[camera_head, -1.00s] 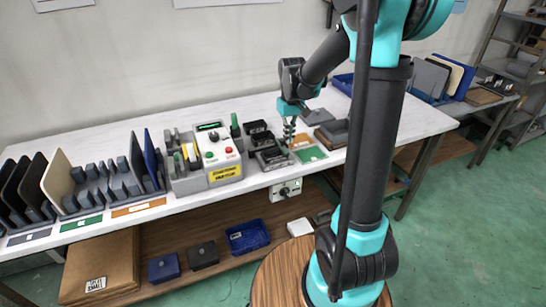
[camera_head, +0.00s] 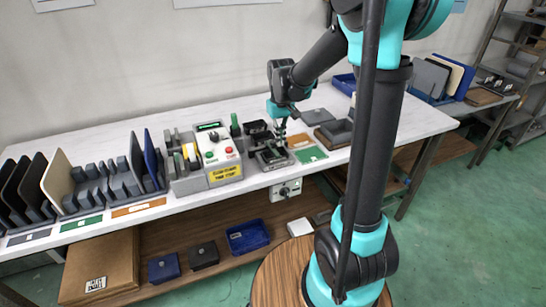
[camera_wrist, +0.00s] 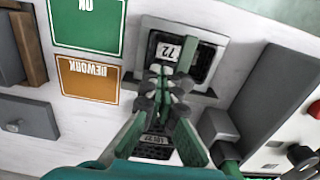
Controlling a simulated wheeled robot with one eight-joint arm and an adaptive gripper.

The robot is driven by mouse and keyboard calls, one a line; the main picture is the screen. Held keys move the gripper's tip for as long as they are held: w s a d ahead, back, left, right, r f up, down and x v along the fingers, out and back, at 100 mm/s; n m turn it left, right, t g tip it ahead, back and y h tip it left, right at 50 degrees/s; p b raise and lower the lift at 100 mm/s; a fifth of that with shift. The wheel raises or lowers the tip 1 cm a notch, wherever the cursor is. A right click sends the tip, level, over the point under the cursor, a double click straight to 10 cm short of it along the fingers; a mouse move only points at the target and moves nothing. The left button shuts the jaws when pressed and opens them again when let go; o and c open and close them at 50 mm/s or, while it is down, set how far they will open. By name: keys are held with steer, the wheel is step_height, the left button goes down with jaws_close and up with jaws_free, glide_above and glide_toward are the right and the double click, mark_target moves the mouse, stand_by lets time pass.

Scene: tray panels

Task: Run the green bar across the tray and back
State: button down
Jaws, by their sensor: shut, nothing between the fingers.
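My gripper (camera_head: 281,136) is shut and empty over the dark tray (camera_head: 273,160) in its grey fixture. In the wrist view the fingertips of my gripper (camera_wrist: 164,76) are together and cover part of the tray (camera_wrist: 205,62). A white label reading 72 lies in the tray just beyond the tips. I cannot tell whether the tips touch it. A green upright piece (camera_head: 235,126) stands left of the tray, beside the control box; a green-topped piece (camera_wrist: 225,152) shows at the lower right in the wrist view. I cannot tell for certain which piece is the green bar.
The control box (camera_head: 218,157) with red and green buttons stands left of the tray. A green OK card (camera_wrist: 85,25) and an orange REWORK card (camera_wrist: 88,82) lie flat beside the tray. Upright panels (camera_head: 60,180) fill the left end.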

steer(key=shift+s+a, duration=0.35)
steer(key=shift+a, duration=0.65)
steer(key=shift+s+a, duration=0.3)
steer(key=shift+a, duration=0.75)
steer(key=shift+s+a, duration=0.35)
steer(key=shift+a, duration=0.65)
steer(key=shift+w+d, duration=0.15)
steer(key=shift+d, duration=0.25)
steer(key=shift+r, duration=0.1)
step_height(320, 180, up, 7)
